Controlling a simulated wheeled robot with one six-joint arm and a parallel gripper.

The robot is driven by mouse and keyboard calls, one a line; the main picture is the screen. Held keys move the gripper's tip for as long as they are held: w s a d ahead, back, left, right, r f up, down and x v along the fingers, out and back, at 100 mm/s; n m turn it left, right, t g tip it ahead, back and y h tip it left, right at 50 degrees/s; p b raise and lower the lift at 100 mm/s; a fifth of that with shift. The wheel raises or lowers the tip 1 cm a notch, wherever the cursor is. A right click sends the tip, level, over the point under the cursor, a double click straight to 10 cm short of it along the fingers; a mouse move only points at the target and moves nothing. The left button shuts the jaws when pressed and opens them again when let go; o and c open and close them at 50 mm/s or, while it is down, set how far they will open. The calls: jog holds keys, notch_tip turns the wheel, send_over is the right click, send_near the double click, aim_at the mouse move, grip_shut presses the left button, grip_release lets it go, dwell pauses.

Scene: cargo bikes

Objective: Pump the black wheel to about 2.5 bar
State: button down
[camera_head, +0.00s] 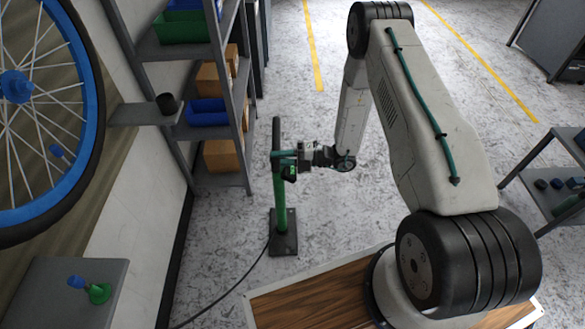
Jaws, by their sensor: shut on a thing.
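A green floor pump (280,205) stands upright on the floor on a dark base (284,240). Its black handle bar (276,133) is at the top. My gripper (286,162) reaches it from the right and is shut on the handle; its fingers are small and partly hidden there. A wheel with a black tyre (97,120), blue rim and blue hub hangs at the left, cut off by the picture edge. A small blue piece (56,150) shows among its spokes. A black hose (225,296) runs from the pump toward the lower left. No gauge reading is legible.
A grey stand (50,300) at lower left bears a small green and blue part (98,291). A black cup (167,103) sits on a grey ledge. The floor right of the pump is clear.

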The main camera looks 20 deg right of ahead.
jog(key=shift+w+d+f, duration=0.1)
jog(key=shift+f, duration=0.65)
jog(key=c, duration=1.2)
grip_release()
jog(key=shift+w, duration=0.1)
jog(key=o, duration=0.4)
jog(key=shift+r, duration=0.1)
jog(key=v, duration=0.9)
